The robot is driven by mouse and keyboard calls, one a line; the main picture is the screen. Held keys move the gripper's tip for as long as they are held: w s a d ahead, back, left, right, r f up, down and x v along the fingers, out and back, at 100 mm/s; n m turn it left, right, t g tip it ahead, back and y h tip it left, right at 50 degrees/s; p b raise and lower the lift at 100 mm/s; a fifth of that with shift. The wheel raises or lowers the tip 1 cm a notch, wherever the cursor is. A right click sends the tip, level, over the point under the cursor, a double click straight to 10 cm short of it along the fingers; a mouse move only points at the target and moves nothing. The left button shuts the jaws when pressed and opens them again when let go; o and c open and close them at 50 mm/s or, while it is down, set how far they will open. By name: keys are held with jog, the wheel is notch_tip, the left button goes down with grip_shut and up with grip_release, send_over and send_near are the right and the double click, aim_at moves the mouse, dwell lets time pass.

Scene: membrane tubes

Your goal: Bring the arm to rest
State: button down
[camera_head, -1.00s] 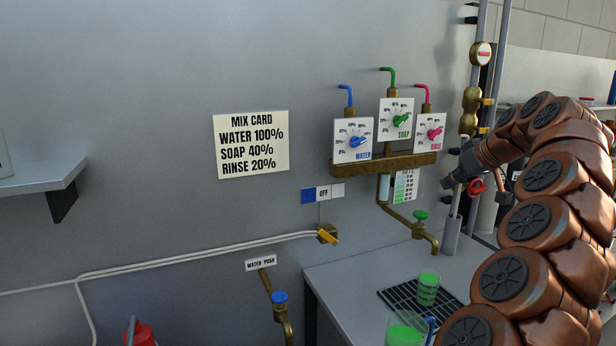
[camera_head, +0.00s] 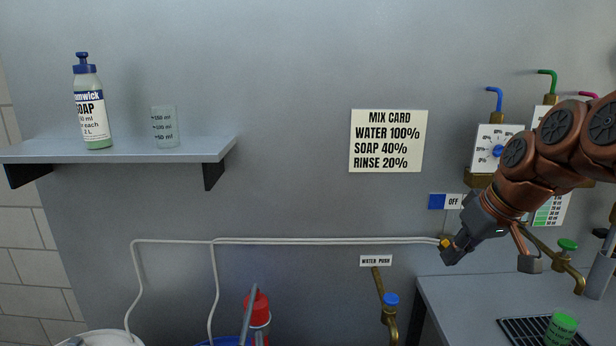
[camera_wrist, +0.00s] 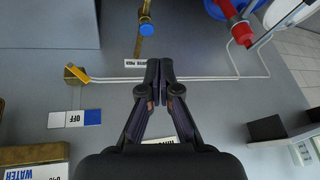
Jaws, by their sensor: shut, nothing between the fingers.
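My arm reaches in from the right in the head view. My gripper (camera_head: 450,254) points down and left in front of the wall, near the end of the white pipes and below the OFF label (camera_head: 454,201). In the wrist view my gripper (camera_wrist: 160,68) has its two dark fingers together with nothing between them. It appears apart from the yellow-handled valve (camera_wrist: 76,74), which lies to its left there. In the head view that valve is mostly hidden behind my gripper.
A shelf (camera_head: 130,150) at left holds a soap bottle (camera_head: 91,112) and a clear beaker (camera_head: 165,128). The mix card (camera_head: 388,141) hangs mid-wall. A blue-knobbed tap (camera_head: 391,302) is below.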

jog(key=s+a+f+g+h, duration=0.1)
jog(key=s+a+f+g, duration=0.1)
jog(key=s+a+f, duration=0.3)
jog(key=s+a+f+g, duration=0.1)
jog(key=s+a+f, duration=0.3)
jog(key=s, duration=0.4)
jog(key=s+f+m+g+h, duration=0.1)
jog(key=s+f, duration=0.4)
jog(key=s, duration=0.2)
jog(key=s+f+m+g+h, duration=0.1)
jog(key=s+f+m+g, duration=0.1)
jog(key=s+f, duration=0.3)
jog(key=s, duration=0.3)
jog(key=shift+s+d, duration=0.15)
jog(key=shift+s, duration=0.1)
